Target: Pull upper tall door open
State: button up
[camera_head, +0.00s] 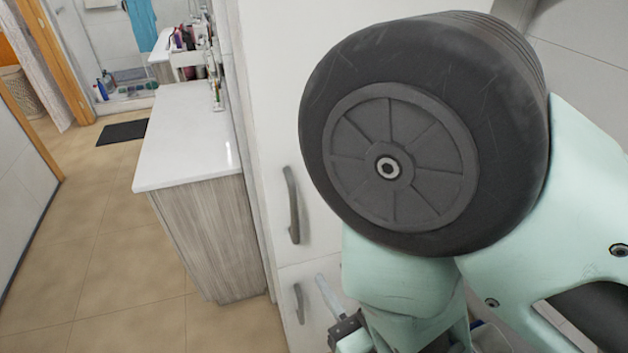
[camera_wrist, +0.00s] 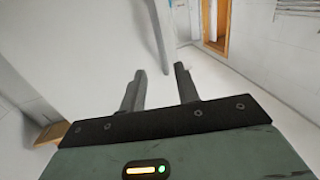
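The upper tall door (camera_head: 265,130) is a white panel that looks shut in the head view, with a grey vertical bar handle (camera_head: 292,205) near its lower part. My gripper (camera_head: 328,296) shows only partly there, low and to the right of this handle; my arm hides the rest. In the wrist view my gripper (camera_wrist: 159,72) is open, its two grey fingers apart with nothing clasped. A grey handle bar (camera_wrist: 158,38) stands ahead of the fingertips, its lower end near the gap between them. I cannot tell whether it touches them.
A second handle (camera_head: 299,303) sits on the lower door below. A white-topped counter (camera_head: 190,135) stands left of the cabinet. The tiled floor (camera_head: 100,260) at the left is open, with a dark mat (camera_head: 122,132) farther back.

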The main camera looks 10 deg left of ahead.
aim_at(297, 217)
jog(key=x, duration=0.4)
jog(key=r+x, duration=0.1)
jog(key=x, duration=0.9)
jog(key=shift+d+r, duration=0.1)
jog(key=shift+r, duration=0.25)
jog(key=shift+x, duration=0.85)
jog(key=shift+f, duration=0.15)
jog(key=shift+c, duration=0.3)
grip_shut()
